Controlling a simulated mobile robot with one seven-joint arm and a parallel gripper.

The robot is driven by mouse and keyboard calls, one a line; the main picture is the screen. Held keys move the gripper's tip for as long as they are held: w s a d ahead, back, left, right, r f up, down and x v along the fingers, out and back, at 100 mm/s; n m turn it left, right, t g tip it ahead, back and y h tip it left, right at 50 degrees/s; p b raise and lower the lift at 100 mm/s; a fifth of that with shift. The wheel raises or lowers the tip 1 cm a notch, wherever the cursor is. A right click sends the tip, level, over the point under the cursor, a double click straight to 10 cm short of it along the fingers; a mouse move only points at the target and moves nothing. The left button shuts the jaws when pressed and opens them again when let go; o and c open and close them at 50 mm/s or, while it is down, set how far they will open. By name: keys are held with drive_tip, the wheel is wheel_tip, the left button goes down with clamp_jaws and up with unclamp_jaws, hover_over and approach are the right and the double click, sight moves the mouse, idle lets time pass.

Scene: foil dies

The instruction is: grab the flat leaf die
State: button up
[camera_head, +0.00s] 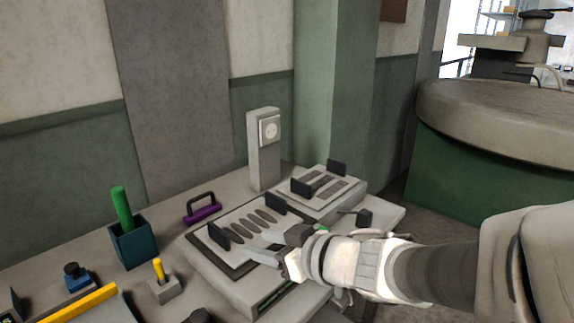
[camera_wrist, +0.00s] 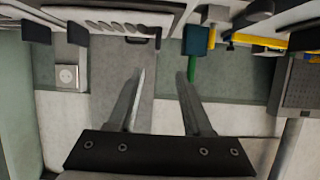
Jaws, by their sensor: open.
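The flat leaf die is most likely the pale plate (camera_head: 222,228) with several dark leaf-shaped ovals and a black upright grip at each end. It lies on a raised block on the bench in the head view. Part of it shows at the top edge of the wrist view (camera_wrist: 125,18). My gripper (camera_head: 268,250) is at the near edge of this plate in the head view, over its front side; I cannot tell whether it touches. In the wrist view my gripper (camera_wrist: 160,73) is open, with nothing between its two fingers. My wrist hides the plate's near right part.
A second plate (camera_head: 345,186) with rectangular slots and black grips lies behind right. A grey socket post (camera_head: 263,150) stands behind. A purple-based handle (camera_head: 202,210), a teal box (camera_head: 130,245) with a green rod and a yellow-handled tool (camera_head: 159,270) stand left.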

sight(225, 233)
drive_tip(key=x, duration=1)
drive_tip(key=shift+w+f+p, duration=0.1)
drive_tip(key=shift+f+p, duration=0.2)
drive_tip(key=shift+p, duration=0.1)
drive_tip(key=shift+b+x, duration=1.05)
drive_tip(key=shift+x, duration=2.15)
drive_tip(key=shift+w+d, duration=0.1)
drive_tip(key=shift+d, duration=0.05)
clamp_jaws()
drive_tip(key=shift+r, duration=0.15)
